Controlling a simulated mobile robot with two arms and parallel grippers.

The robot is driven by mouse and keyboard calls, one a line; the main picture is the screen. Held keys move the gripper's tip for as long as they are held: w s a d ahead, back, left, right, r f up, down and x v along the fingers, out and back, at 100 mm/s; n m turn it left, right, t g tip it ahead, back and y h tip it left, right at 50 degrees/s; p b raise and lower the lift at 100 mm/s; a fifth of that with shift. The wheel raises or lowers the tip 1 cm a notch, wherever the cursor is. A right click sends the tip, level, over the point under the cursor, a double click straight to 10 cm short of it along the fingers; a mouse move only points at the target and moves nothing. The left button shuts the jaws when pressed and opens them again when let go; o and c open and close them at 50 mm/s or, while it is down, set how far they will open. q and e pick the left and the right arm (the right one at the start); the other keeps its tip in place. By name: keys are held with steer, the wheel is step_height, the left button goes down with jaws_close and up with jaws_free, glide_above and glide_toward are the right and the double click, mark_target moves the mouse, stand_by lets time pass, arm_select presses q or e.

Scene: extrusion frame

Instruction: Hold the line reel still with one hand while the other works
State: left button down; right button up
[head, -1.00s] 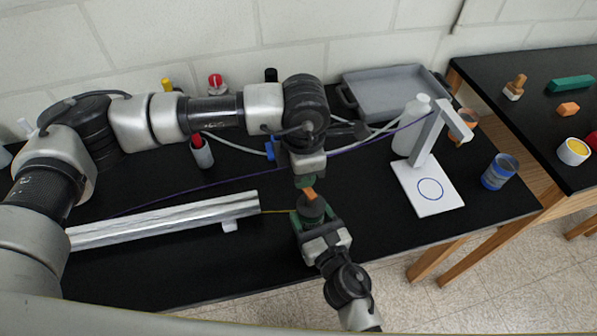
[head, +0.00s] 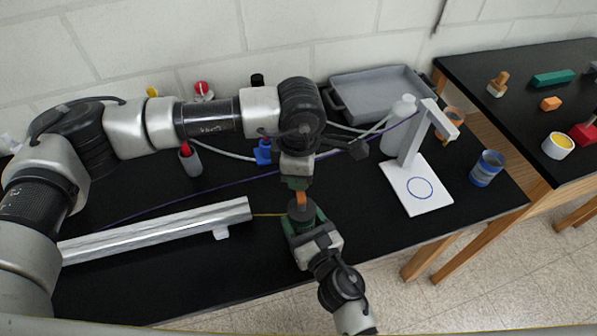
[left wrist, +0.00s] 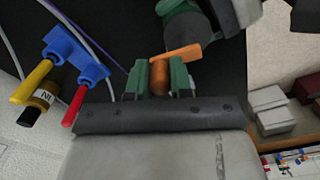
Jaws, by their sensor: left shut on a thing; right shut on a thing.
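The line reel (head: 301,212) is a dark grey drum with a small orange crank (head: 301,199) on top, near the table's front edge. My right gripper (head: 304,224), with green fingers, is shut on the reel from the front. My left gripper (head: 298,185) is above the reel, shut on the crank's orange knob. In the left wrist view the knob (left wrist: 160,78) sits between the green fingers, with the orange crank arm (left wrist: 181,53) beside it and the reel (left wrist: 204,28) behind.
The silver tube (head: 160,231) lies across the table's left half. A white stand (head: 417,190) with an overhanging arm, a white bottle (head: 398,127) and a blue can (head: 486,169) stand to the right. A grey tray (head: 380,94) is at the back.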

arm_select(q)
steer(key=c, duration=1)
jaws_free()
step_height(320, 180, up, 12)
